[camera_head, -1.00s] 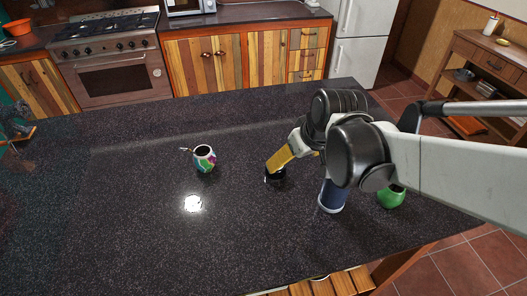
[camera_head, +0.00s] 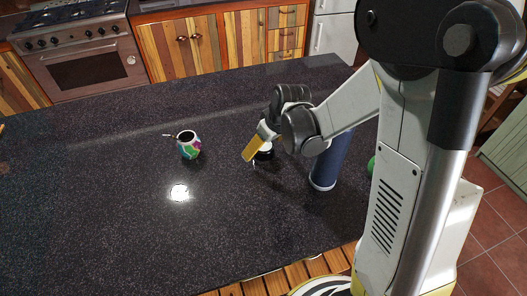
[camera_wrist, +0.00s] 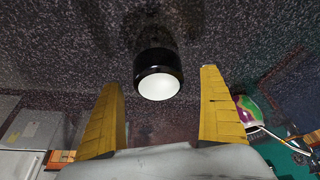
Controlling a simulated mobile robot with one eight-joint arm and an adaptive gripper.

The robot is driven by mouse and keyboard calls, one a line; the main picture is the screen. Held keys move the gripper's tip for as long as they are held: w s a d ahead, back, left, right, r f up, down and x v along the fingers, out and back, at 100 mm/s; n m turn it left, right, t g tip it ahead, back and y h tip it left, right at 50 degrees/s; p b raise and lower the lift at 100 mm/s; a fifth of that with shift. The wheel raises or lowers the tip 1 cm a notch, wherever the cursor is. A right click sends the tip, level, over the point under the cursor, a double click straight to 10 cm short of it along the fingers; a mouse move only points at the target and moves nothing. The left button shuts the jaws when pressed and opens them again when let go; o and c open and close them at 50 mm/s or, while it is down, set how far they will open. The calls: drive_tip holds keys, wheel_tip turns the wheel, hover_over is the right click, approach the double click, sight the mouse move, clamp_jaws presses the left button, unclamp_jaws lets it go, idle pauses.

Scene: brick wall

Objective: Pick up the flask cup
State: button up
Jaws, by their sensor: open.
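The flask cup, a small black cup with a white inside, shows in the wrist view (camera_wrist: 157,74) with its white mouth facing the camera. In the head view the black cup (camera_head: 265,155) sits on the dark counter, partly hidden by my gripper (camera_head: 252,150). In the wrist view my gripper (camera_wrist: 160,85) is open, with one yellow finger on each side and the cup ahead in the gap between them. The fingers do not appear to touch the cup. A blue cylinder, likely the flask (camera_head: 327,165), stands upright to the right of the cup.
A colourful mug with a straw (camera_head: 188,146) stands to the left on the counter (camera_head: 110,200); it also shows in the wrist view (camera_wrist: 246,108). A green object (camera_head: 371,165) is mostly hidden behind my arm. The counter's left side is clear.

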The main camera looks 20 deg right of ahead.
sight(260, 150)
drive_tip(key=b+x, duration=0.1)
drive_tip(key=x, duration=0.3)
drive_tip(key=shift+d, duration=0.1)
drive_tip(key=shift+r, duration=0.1)
drive_tip(key=c, duration=1.3)
drive_tip(key=shift+r, duration=0.1)
